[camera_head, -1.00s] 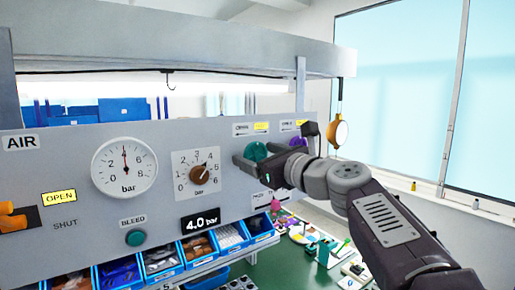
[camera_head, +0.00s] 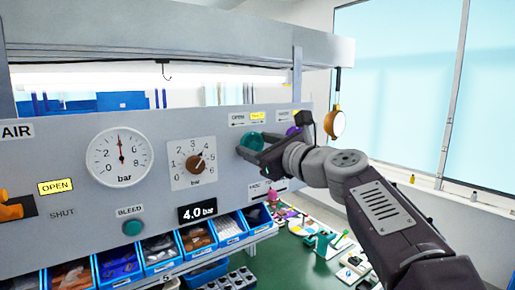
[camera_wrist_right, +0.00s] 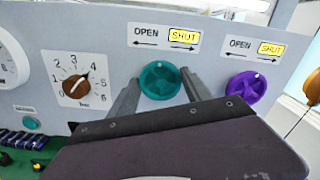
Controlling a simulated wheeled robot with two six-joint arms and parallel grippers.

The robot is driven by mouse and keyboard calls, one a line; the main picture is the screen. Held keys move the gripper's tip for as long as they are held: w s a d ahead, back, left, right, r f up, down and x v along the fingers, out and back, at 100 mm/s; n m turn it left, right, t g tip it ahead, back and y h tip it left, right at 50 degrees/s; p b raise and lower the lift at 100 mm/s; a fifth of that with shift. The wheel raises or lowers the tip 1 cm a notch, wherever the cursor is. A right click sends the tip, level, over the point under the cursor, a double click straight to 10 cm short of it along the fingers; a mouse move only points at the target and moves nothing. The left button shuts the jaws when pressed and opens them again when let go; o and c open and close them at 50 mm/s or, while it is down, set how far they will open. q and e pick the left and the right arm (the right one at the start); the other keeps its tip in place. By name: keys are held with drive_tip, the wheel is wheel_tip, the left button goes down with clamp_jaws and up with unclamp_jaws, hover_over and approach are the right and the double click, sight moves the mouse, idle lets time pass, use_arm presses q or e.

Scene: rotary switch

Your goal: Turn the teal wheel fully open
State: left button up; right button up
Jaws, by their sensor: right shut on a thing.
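The teal wheel (camera_head: 251,141) is on the right part of the grey panel, partly covered by my right gripper (camera_head: 259,150). In the right wrist view the teal wheel (camera_wrist_right: 160,80) shows its face, with a small pale mark at its top. The two fingers of my right gripper (camera_wrist_right: 160,90) stand on its left and right sides, shut on it. Above the wheel is a label (camera_wrist_right: 164,37) reading OPEN and SHUT, with SHUT in yellow. My left gripper is not in view.
A purple wheel (camera_wrist_right: 247,88) sits just right of the teal one, close to the right finger. A selector dial (camera_head: 194,163) and a pressure gauge (camera_head: 120,157) are to the left. An orange hanging object (camera_head: 335,123) is near the panel's right end. Blue bins (camera_head: 229,228) line the bottom.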

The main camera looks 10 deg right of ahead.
drive_tip(key=n+b, duration=0.2)
drive_tip(key=n, duration=0.2)
drive_tip(key=n+b, duration=0.2)
drive_tip(key=n, duration=0.3)
drive_tip(key=shift+a+f, duration=0.1)
drive_tip(key=n+b, duration=0.1)
drive_tip(key=n, duration=0.2)
drive_tip(key=shift+n+b, duration=0.3)
drive_tip(key=shift+b, duration=0.1)
drive_tip(key=n+b, duration=0.1)
drive_tip(key=n, duration=0.3)
drive_tip(key=shift+f+n+b, duration=0.1)
drive_tip(key=shift+n+b, duration=0.2)
drive_tip(key=shift+b, duration=0.05)
drive_tip(key=n+b, duration=0.1)
drive_tip(key=n, duration=0.2)
drive_tip(key=shift+n, duration=0.3)
drive_tip(key=n+b, duration=0.1)
drive_tip(key=n, duration=0.3)
drive_tip(key=shift+f+n, duration=0.15)
drive_tip(key=shift+n, duration=0.15)
drive_tip(key=n, duration=0.4)
drive_tip(key=shift+b, duration=0.4)
drive_tip(key=shift+w+d+n, duration=0.1)
drive_tip(key=shift+d+n, duration=0.1)
drive_tip(key=shift+n, duration=2.2)
drive_tip(key=shift+f, duration=0.1)
